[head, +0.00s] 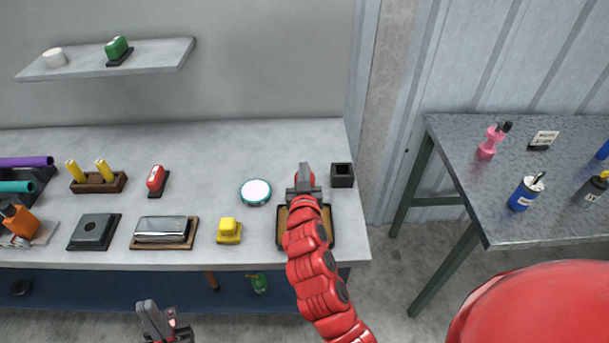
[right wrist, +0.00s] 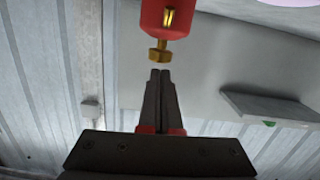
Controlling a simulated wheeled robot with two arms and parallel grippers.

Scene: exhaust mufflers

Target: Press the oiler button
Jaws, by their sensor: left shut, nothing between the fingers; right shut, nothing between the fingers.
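The red oiler body (right wrist: 172,12) shows at the top of the right wrist view, cut off by the frame edge. Its brass button (right wrist: 159,54) points toward my right gripper (right wrist: 160,74). The right fingers are shut and empty, their tips a small gap from the brass button in that view. In the head view my right gripper (head: 303,188) is over the right end of the bench and hides most of the oiler. My left gripper (head: 150,310) is shut and empty, low in front of the bench, away from the oiler.
A dark-rimmed tray (head: 281,228) lies under my right arm. A black square holder (head: 342,175), a round white-topped disc (head: 256,191) and a yellow block (head: 229,230) are nearby. A wall shelf (head: 150,57) hangs upper left. A metal table (head: 470,180) with bottles stands right.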

